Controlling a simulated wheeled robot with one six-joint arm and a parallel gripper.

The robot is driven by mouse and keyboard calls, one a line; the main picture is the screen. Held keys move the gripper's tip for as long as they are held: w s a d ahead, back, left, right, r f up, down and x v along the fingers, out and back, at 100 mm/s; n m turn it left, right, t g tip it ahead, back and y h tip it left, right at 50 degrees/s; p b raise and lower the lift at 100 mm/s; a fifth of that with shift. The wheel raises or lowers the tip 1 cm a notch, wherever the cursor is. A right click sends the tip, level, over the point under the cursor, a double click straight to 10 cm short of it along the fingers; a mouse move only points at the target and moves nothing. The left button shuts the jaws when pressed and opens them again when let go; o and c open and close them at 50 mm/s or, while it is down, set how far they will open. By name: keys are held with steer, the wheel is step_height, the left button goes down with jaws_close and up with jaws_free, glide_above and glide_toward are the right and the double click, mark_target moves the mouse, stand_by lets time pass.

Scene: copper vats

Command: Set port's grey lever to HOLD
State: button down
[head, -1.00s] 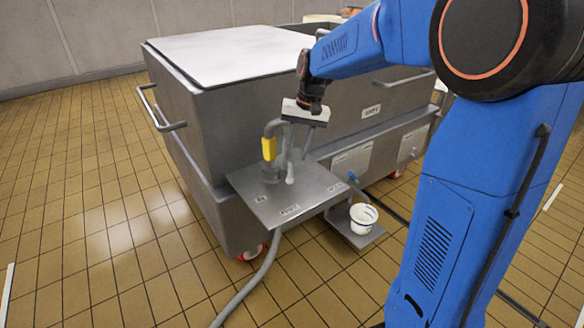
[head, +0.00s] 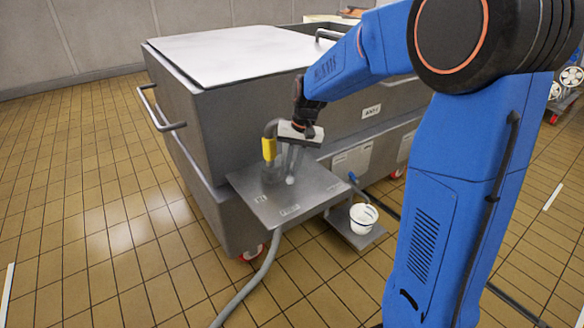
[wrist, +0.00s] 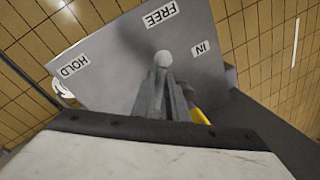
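The grey lever (head: 290,180) stands on a grey metal plate (head: 320,184) at the vat's near corner. Its pale round end (wrist: 163,58) shows in the wrist view, pointing between the FREE label (wrist: 160,13) and the IN label (wrist: 202,48), away from the HOLD label (wrist: 73,65). My gripper (head: 294,168) is over the plate, its fingers close together at the lever. In the wrist view the fingers (wrist: 163,80) appear shut on the lever just behind its round end. They hide most of its shaft.
A grey pipe with a yellow part (head: 269,149) rises close to the left of my gripper. The large grey vat (head: 220,125) stands behind. A white bucket (head: 362,218) sits on a low shelf to the right. A hose (head: 250,285) runs down to the floor.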

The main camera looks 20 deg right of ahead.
stand_by(0.3)
steer(key=d+n, duration=0.2)
steer(key=n, duration=0.1)
steer(key=shift+g, duration=0.3)
steer(key=n, duration=0.1)
steer(key=d+n, duration=0.1)
steer(key=n, duration=0.1)
steer(key=d+n, duration=0.1)
steer(key=shift+w+d+n+g, duration=0.25)
steer(key=shift+w+n+g, duration=0.05)
steer(key=shift+g, duration=0.1)
steer(key=d+n, duration=0.1)
steer(key=w+n, duration=0.1)
steer(key=n, duration=0.1)
steer(key=shift+w+d+n+g, duration=0.1)
steer(key=shift+d+n+g, duration=0.2)
steer(key=shift+d, duration=0.05)
steer(key=shift+w+d+n+h, duration=0.2)
steer(key=shift+w+d+n, duration=0.15)
steer(key=shift+n, duration=0.35)
steer(key=shift+w+d+n+h, duration=0.2)
steer(key=shift+w+n, duration=0.1)
steer(key=shift+n, duration=0.4)
steer(key=c, duration=1.7)
jaws_free()
steer(key=shift+c, duration=0.2)
step_height(320, 180, up, 17)
steer(key=w+d, duration=0.2)
steer(key=shift+w, duration=0.4)
